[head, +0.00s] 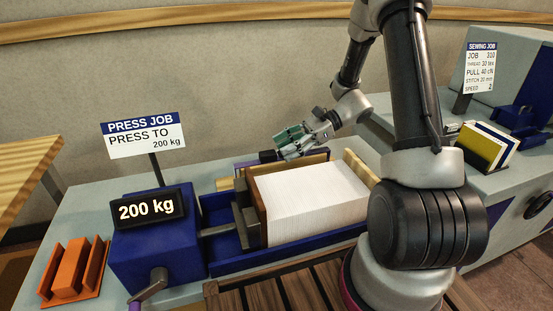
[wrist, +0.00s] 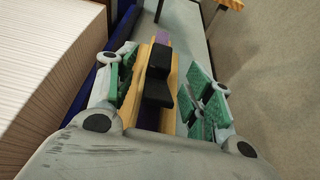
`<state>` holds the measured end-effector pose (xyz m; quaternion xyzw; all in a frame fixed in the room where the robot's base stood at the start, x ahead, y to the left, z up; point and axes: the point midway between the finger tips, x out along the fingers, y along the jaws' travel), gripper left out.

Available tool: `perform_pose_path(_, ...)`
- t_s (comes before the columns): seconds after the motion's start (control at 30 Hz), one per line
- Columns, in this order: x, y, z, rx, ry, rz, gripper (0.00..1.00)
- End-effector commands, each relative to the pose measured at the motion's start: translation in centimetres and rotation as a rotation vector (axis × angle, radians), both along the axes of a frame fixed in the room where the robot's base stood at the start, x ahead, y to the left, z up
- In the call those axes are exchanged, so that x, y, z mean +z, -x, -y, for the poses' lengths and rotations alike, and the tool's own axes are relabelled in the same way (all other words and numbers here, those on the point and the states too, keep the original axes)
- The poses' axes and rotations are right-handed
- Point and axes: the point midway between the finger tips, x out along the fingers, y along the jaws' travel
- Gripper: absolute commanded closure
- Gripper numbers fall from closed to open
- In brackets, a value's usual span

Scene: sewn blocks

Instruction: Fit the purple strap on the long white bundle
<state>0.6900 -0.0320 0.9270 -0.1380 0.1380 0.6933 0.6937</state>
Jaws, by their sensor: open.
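The long white bundle (head: 310,205) of stacked sheets lies in the blue press between wooden end boards; its side fills the left of the wrist view (wrist: 45,75). My gripper (head: 294,138) is behind the bundle, fingers open, with green pads. In the wrist view the open fingers (wrist: 165,88) stand either side of a yellow wooden piece with black blocks on it. A purple part (wrist: 162,38), probably the purple strap, shows at its far end; a little purple also shows behind the press in the head view (head: 243,165). The rest of it is hidden.
The blue press (head: 222,262) has a 200 kg readout (head: 150,208) and a front crank (head: 152,288). Its sign (head: 143,135) says press to 200 kg. Orange blocks (head: 72,270) stand at left.

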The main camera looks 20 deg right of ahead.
Motion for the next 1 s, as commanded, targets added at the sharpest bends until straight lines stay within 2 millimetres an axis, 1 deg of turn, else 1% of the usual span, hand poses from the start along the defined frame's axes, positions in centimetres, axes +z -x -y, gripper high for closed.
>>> perform_pose_path(0.03,-0.3,0.1,-0.9,0.004,-0.001,-0.002,0.48)
perform_pose_path(0.13,-0.8,0.0,-1.8,0.001,-0.001,-0.003,0.48)
perform_pose_path(0.33,-0.8,0.0,-1.9,0.0,0.0,-0.001,0.48)
perform_pose_path(0.37,-0.8,0.0,-1.9,0.0,0.0,-0.001,0.52)
perform_pose_path(0.4,-0.8,0.0,-1.9,0.0,0.0,-0.001,0.59)
perform_pose_path(0.47,-0.8,0.0,-1.9,0.0,0.0,0.0,0.7)
perform_pose_path(0.6,-0.8,0.0,-1.9,0.0,0.0,0.0,0.96)
perform_pose_path(0.63,-0.8,0.0,-1.9,0.0,0.0,0.0,1.0)
perform_pose_path(0.87,-0.7,0.0,-1.9,0.0,0.0,0.0,1.0)
perform_pose_path(0.93,-0.4,0.0,-1.9,0.001,0.0,0.002,1.0)
perform_pose_path(1.0,0.4,0.0,-1.9,0.002,0.0,0.004,1.0)
